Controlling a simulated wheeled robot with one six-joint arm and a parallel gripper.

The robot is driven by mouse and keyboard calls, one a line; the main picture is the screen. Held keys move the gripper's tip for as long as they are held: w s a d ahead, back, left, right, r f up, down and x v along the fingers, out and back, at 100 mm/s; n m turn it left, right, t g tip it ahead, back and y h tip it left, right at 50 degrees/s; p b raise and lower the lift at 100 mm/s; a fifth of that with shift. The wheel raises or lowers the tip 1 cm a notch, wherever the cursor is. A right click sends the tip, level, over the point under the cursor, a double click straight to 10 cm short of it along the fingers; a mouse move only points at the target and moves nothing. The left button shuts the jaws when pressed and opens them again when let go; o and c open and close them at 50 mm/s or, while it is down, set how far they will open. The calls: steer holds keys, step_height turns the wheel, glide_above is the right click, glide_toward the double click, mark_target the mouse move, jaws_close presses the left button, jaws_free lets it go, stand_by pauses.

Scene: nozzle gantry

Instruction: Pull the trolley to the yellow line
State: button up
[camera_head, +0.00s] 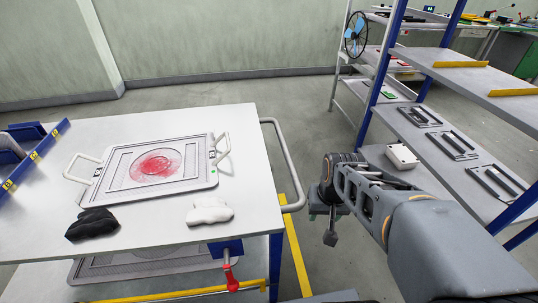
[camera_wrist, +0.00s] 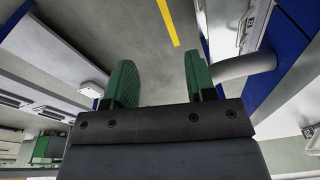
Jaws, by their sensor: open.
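The trolley (camera_head: 130,231) has a white top, blue legs and a grey tubular handle (camera_head: 289,160) on its right side. The yellow line (camera_head: 296,254) runs along the floor beside the handle, and it also shows at the top of the wrist view (camera_wrist: 167,20). My gripper (camera_head: 330,238) hangs just right of the handle in the head view. In the wrist view its green fingers (camera_wrist: 157,82) are apart with nothing between them. The handle (camera_wrist: 246,65) lies outside the right finger; I cannot tell whether they touch.
A blue-post shelf rack (camera_head: 440,171) with several parts stands close on the right. Open grey floor (camera_head: 270,97) lies behind the handle.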

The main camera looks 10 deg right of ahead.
steer(key=w+d+f+m+g+y+b, duration=0.1)
steer(key=w+d+f+m+y+b, duration=0.2)
steer(key=w+f, duration=0.35)
steer(key=n+t+y+b, duration=0.1)
steer(key=t+y+b, duration=0.3)
steer(key=y, duration=0.7)
glide_toward(286, 153)
steer(key=shift+t+y, duration=0.3)
steer(key=shift+t, duration=0.4)
steer(key=x, duration=0.3)
steer(key=f+b+x, duration=0.1)
steer(key=x, duration=0.2)
steer(key=f+x, duration=0.1)
steer(key=x, duration=0.3)
steer(key=shift+w+d, duration=0.15)
steer(key=shift+w, duration=0.1)
jaws_close()
